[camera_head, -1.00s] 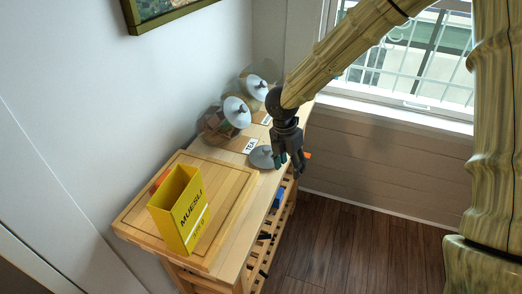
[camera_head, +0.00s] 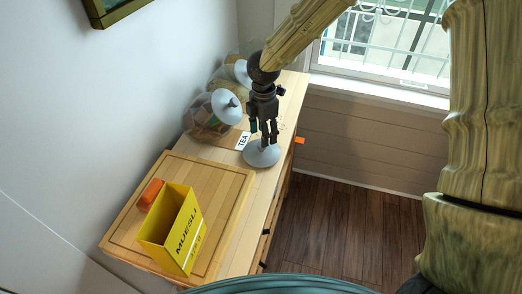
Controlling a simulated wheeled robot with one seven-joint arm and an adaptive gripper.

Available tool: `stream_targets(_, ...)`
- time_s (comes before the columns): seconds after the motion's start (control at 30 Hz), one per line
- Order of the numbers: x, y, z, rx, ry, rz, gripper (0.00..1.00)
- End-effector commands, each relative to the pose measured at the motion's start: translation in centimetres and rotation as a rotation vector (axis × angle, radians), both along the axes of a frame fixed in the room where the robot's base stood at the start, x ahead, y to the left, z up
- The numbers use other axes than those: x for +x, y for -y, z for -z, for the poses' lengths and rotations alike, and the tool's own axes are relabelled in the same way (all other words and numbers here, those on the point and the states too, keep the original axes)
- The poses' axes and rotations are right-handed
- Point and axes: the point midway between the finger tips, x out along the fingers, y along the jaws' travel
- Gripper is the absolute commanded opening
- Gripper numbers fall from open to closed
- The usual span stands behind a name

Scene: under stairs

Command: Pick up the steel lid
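A grey steel lid (camera_head: 262,156) lies flat on the wooden table top, close to its right edge. A dark knob seems to stand at its middle, partly hidden by my gripper. My gripper (camera_head: 264,136) points down right above the lid, with its fingers apart around the knob's place. Its fingertips are close to the lid; I cannot tell whether they touch it. Another grey lid (camera_head: 227,106) with a knob sits on a tilted glass jar (camera_head: 205,118) at the back left.
A second lidded jar (camera_head: 239,72) lies behind it, beside my arm. A TEA label (camera_head: 243,141) lies left of the lid. A yellow muesli box (camera_head: 181,232) and an orange item (camera_head: 150,194) are on a cutting board (camera_head: 222,187) in front. A wall borders the left.

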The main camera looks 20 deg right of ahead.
Motion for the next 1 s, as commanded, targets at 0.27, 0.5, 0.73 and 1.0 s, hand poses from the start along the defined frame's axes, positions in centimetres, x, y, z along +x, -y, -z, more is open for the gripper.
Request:
stream_targets(0.27, -0.2, -0.3, 1.6, -0.002, -0.002, 0.0, 0.53)
stream_targets(0.5, -0.2, -0.7, 4.2, -0.001, 0.0, 0.002, 0.53)
stream_targets(0.73, -0.2, -0.7, 5.2, 0.0, 0.002, 0.003, 0.53)
stream_targets(1.0, -0.2, -0.7, 5.3, 0.0, 0.002, 0.003, 0.38)
